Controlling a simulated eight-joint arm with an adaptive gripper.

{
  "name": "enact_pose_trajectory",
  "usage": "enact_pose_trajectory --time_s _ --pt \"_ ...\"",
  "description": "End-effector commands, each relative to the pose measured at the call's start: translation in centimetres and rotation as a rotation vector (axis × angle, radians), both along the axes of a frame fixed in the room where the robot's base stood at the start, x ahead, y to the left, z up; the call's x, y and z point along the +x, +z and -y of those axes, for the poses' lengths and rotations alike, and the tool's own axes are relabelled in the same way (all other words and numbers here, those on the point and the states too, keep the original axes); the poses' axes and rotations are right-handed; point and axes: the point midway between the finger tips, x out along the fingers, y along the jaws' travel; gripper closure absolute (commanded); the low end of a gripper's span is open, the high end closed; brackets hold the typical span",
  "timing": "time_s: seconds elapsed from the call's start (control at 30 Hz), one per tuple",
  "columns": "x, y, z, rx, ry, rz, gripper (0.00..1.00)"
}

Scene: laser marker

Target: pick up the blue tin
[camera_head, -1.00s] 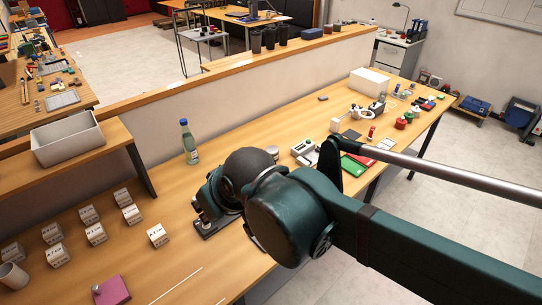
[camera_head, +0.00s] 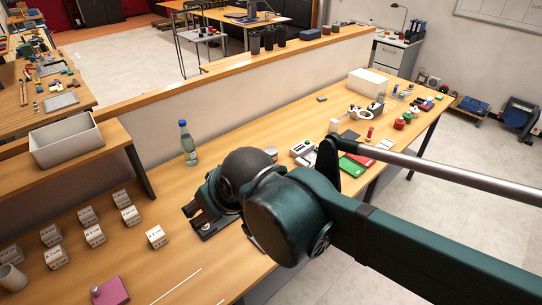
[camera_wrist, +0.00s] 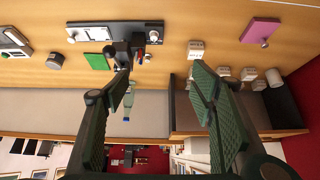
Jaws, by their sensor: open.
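I cannot pick out a blue tin for certain in either view. A short grey tin (camera_wrist: 55,61) lies left of my fingers in the wrist view; its pale top (camera_head: 271,152) shows behind my wrist in the head view. My gripper (camera_wrist: 161,72) is open, with its two green padded fingers wide apart and nothing between them. A dark device on a base plate (camera_wrist: 185,33) is beyond the fingertips in the wrist view.
A clear bottle with a blue cap (camera_head: 188,143) stands behind my gripper. Several white labelled blocks (camera_head: 156,236) and a pink block (camera_head: 110,291) are to the left. A green tray (camera_head: 352,167) and small items lie to the right. A low wall (camera_head: 230,105) runs behind the bench.

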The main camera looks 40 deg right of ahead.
Motion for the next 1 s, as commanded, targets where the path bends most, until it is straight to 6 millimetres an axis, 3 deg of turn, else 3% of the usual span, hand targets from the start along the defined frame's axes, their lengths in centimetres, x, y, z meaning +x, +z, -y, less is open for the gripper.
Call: enact_pose_trajectory --time_s 0.37,1.0 --pt "2.9 1.2 2.1 0.026 -0.108 -0.035 0.44" --pt "11.0 2.2 8.9 0.092 -0.43 -0.118 0.44"
